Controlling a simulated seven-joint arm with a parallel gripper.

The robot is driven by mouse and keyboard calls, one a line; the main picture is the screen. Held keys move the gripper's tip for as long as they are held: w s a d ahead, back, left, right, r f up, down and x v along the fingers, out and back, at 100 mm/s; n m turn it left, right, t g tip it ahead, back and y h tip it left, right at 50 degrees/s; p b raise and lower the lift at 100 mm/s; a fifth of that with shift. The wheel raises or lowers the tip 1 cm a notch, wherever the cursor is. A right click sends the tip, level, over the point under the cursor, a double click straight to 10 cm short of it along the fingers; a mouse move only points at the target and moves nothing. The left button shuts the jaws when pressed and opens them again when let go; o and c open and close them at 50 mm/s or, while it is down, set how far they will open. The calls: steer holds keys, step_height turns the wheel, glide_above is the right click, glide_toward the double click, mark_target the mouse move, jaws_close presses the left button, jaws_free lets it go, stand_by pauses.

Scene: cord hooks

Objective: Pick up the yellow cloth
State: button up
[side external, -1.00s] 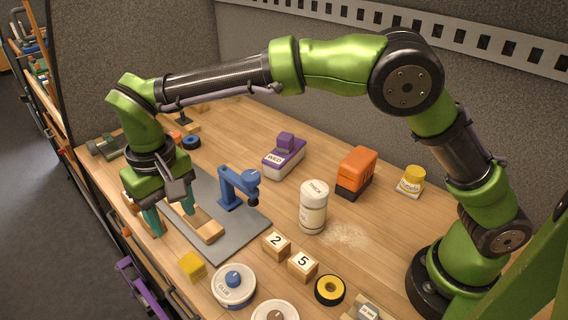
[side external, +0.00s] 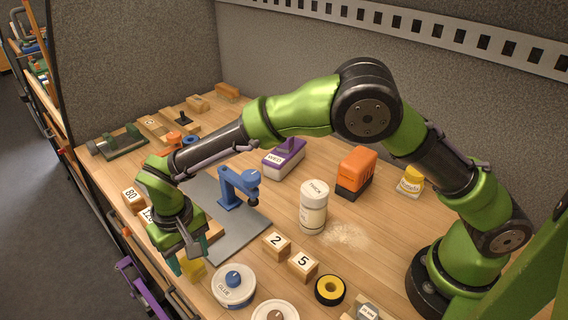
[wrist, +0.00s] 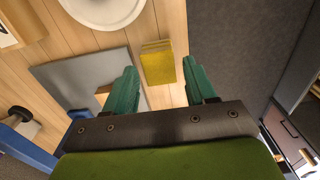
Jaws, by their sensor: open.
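The yellow cloth (wrist: 158,62) is a small folded block on the wooden bench. In the wrist view it lies ahead of my gripper (wrist: 162,85), in line with the gap between the two teal fingers and nearer the right finger. In the side view the cloth (side external: 193,270) is partly hidden by my gripper (side external: 186,264), which is pointing down over it. My gripper is open and holds nothing. Whether the fingertips are level with the cloth cannot be told.
A grey mat (side external: 240,240) with a blue clamp-like tool (side external: 236,188) lies beside the cloth. A white glue tub (side external: 233,287) stands close to its right. Number blocks (side external: 277,246) and a white shaker bottle (side external: 313,207) are farther right. The bench's front edge is near the cloth.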

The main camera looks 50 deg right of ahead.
mark_target(191, 262)
step_height(191, 262, down, 3)
steer(key=shift+w+f, duration=0.1)
steer(key=shift+f, duration=0.05)
steer(key=c, duration=0.7)
